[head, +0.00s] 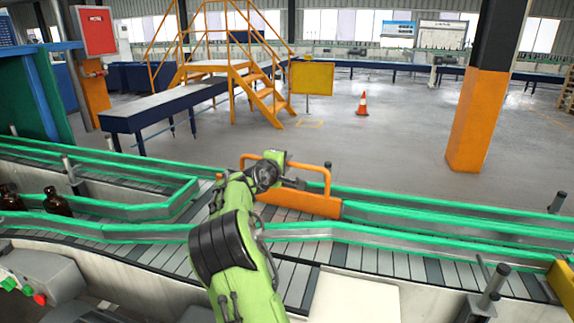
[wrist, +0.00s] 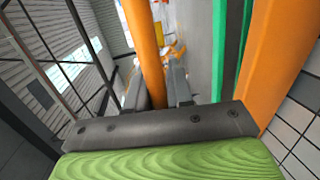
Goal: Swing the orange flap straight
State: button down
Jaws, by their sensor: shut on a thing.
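The orange flap (head: 300,202) is a low panel with a raised tubular handle (head: 327,178) on top. It stands over the slatted conveyor, and its right end is beside the green-edged rail. Its left part is hidden behind my arm. My gripper (head: 290,182) is at the handle, shut on it. In the wrist view the orange handle bar (wrist: 145,50) runs up by the dark fingers of my gripper (wrist: 165,88), and the flap's panel (wrist: 283,55) is at the right. The exact contact is hard to see.
Green-edged guide rails (head: 420,216) line the conveyor (head: 400,263). Brown bottles (head: 57,202) stand at the far left. A yellow block (head: 562,280) is at the right edge. An orange-based pillar (head: 478,120) and a cone (head: 362,104) stand on open floor beyond.

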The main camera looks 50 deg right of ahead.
jog(key=shift+s+a+f+n+t+y+b, duration=0.1)
jog(key=shift+s+a+n+t+y+b, duration=0.05)
jog(key=shift+a+n+t+b, duration=0.2)
jog(key=shift+s+a+f+n+t+y+b, duration=0.15)
jog(key=shift+a+t+b, duration=0.1)
jog(key=shift+a, duration=0.15)
jog(key=shift+w+a, duration=0.1)
jog(key=c, duration=1.1)
grip_release()
jog(key=shift+a+r, duration=0.1)
jog(key=shift+r, duration=0.05)
jog(key=v, duration=1.5)
jog(key=shift+s+a, duration=0.25)
jog(key=shift+s, duration=0.15)
jog(key=shift+r, duration=0.1)
